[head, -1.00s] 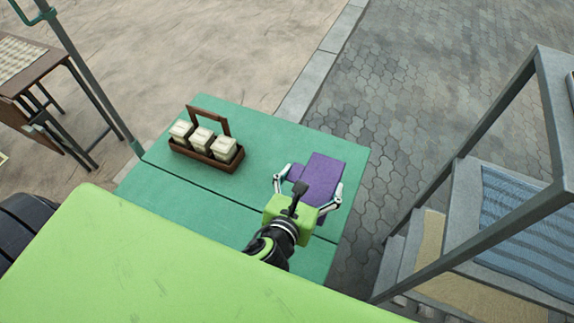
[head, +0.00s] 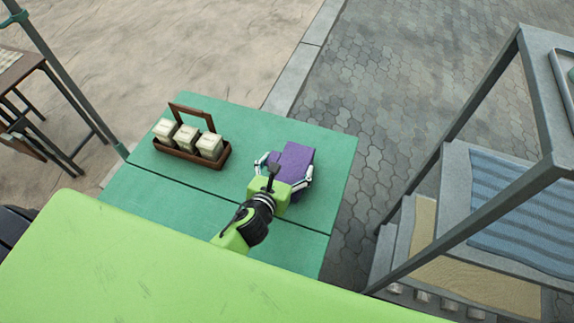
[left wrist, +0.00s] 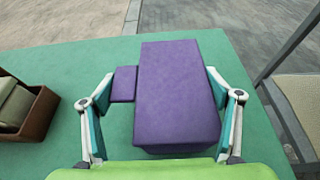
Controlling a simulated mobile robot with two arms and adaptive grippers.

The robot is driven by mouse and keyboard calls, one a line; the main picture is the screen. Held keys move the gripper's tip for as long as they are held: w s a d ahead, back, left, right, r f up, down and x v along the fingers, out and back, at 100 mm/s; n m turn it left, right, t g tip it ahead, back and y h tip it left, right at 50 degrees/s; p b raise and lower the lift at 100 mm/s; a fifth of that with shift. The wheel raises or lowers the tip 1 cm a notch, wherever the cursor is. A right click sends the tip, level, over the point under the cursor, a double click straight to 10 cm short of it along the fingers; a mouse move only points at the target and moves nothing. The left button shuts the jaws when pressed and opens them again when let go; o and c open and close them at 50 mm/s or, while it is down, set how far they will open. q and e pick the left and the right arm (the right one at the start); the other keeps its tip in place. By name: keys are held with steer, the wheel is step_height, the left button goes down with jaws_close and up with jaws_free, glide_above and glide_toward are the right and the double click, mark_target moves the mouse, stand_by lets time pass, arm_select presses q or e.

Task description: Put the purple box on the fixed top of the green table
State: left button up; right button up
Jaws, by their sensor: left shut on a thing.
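The purple box (head: 297,160) is over the right part of the green table (head: 262,125), beyond the seam that crosses its top. My left gripper (head: 283,170) is shut on it, one finger on each side. In the left wrist view the purple box (left wrist: 178,95) lies between the fingers of the gripper (left wrist: 162,82), with a smaller purple block at its left side by the left finger. A dark shadow lies under its near edge; I cannot tell whether it touches the table. My right gripper is not in view.
A brown wooden carrier (head: 190,155) with three pale jars stands on the table's left part. A grey metal rack (head: 455,120) with a blue striped cloth (head: 525,215) stands at the right. A brown wooden table (head: 25,85) is at the far left. Green tabletop lies clear between carrier and box.

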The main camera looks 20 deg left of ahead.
arm_select(q)
steer(key=shift+r, duration=0.1)
steer(key=o, duration=1.3)
steer(key=shift+f, duration=0.2)
steer(key=shift+r, duration=0.1)
steer(key=shift+s+r, duration=0.1)
steer(key=shift+s, duration=0.1)
steer(key=v, duration=1.1)
steer(key=shift+s+r, duration=0.2)
steer(key=shift+s, duration=0.05)
steer(key=shift+s, duration=0.1)
